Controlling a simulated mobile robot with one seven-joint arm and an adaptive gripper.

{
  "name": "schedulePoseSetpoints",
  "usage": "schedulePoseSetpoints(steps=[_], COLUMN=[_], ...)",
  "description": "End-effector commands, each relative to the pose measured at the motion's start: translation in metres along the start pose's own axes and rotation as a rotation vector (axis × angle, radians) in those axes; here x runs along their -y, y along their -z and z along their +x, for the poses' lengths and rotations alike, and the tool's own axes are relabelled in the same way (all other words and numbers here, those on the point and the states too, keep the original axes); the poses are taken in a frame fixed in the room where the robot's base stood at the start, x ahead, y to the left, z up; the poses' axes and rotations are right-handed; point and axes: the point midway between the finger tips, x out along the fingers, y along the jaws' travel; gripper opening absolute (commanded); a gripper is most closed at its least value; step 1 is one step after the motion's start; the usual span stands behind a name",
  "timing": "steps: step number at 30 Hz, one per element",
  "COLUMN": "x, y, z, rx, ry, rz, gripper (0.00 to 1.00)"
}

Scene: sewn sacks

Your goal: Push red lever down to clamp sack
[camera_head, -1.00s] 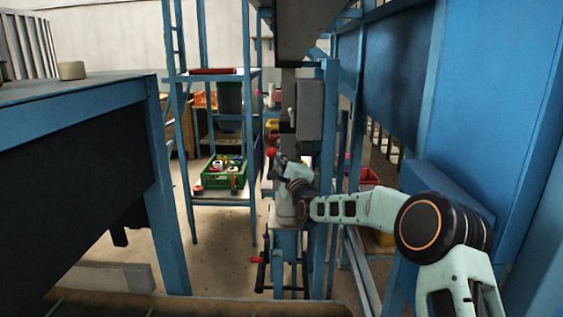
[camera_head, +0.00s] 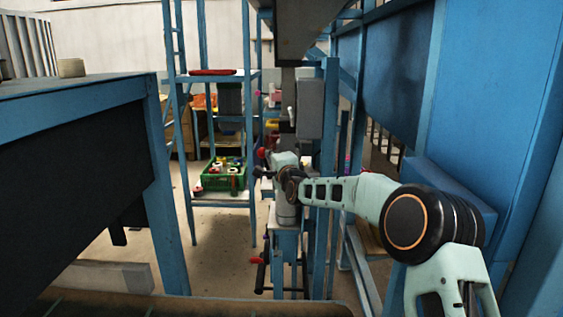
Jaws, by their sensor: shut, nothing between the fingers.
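A red round knob (camera_head: 260,153), which looks like the end of the red lever, shows just left of the grey machine column in the middle of the view. My gripper (camera_head: 262,173) is small and dark, at the left end of my pale green arm. It is shut and empty, just below the knob; I cannot tell whether they touch. The lever's shaft is mostly hidden by my wrist. No sack can be made out at the clamp. A second red handle (camera_head: 259,261) sits low on the blue stand.
A blue table (camera_head: 80,93) fills the left. A blue shelf (camera_head: 215,75) with a green crate (camera_head: 222,178) of spools stands behind. Blue posts and a large blue panel (camera_head: 510,130) crowd the right. The floor between table and machine is open.

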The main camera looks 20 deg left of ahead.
Motion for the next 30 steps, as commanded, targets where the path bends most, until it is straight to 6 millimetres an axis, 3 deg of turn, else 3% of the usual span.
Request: schedulePoseSetpoints(steps=[14, 24, 30], x=[0.004, -0.009, -0.016], y=[-0.038, -0.056, -0.06], z=[0.013, 0.019, 0.022], rx=[0.004, 0.002, 0.0], ry=[-0.152, -0.243, -0.267], rz=[-0.432, -0.688, -0.748], gripper=[0.0, 0.0, 0.0])
